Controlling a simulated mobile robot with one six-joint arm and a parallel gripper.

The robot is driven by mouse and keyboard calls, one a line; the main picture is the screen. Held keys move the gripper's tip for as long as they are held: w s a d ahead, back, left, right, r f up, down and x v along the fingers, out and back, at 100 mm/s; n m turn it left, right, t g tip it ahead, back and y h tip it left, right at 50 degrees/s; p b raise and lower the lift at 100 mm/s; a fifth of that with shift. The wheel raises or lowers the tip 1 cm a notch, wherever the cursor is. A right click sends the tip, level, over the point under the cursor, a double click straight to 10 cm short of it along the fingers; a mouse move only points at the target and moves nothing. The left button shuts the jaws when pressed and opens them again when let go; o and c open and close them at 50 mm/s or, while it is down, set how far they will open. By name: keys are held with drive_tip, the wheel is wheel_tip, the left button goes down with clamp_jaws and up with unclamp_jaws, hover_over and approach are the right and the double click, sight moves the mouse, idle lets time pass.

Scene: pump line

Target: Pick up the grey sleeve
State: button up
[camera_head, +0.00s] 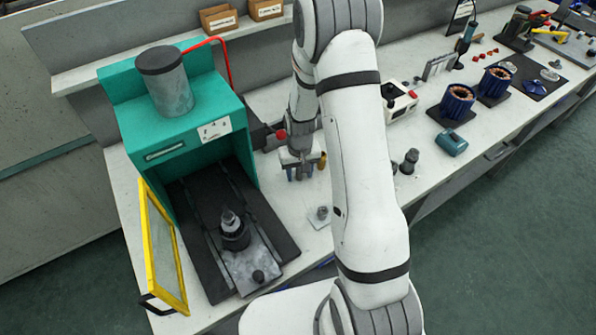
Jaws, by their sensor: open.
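My gripper (304,173) hangs over the bench to the right of the green press, with its fingers pointing down and open. I see nothing held between the fingers. No part stands out clearly as the grey sleeve. A small grey part (320,213) on a light square plate lies on the bench below and right of my gripper, apart from it. A dark grey cylindrical part (409,162) stands farther right, beyond my arm. Another grey part (231,222) sits upright in a dark holder on the press's sliding plate. My arm hides part of the bench.
The green press (180,150) stands left, its yellow-framed door (163,250) open. A white box (399,101), blue motor housings (458,103) and a teal part (451,142) are to the right. Brown bins (219,19) sit on the back shelf.

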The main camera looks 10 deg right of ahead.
drive_tip(key=shift+c, duration=0.5)
drive_tip(key=c, duration=0.7)
drive_tip(key=shift+c, duration=0.2)
drive_tip(key=shift+r, duration=0.15)
drive_tip(key=shift+r, duration=0.6)
wheel_tip(320, 180, up, 6)
drive_tip(key=f+b, duration=0.1)
drive_tip(key=s+d+b, duration=0.2)
drive_tip(key=s, duration=0.6)
drive_tip(key=s+d+b, duration=0.2)
drive_tip(key=s+d, duration=0.1)
drive_tip(key=s, duration=0.6)
drive_tip(key=shift+d+r, duration=0.25)
drive_tip(key=shift+s, duration=0.2)
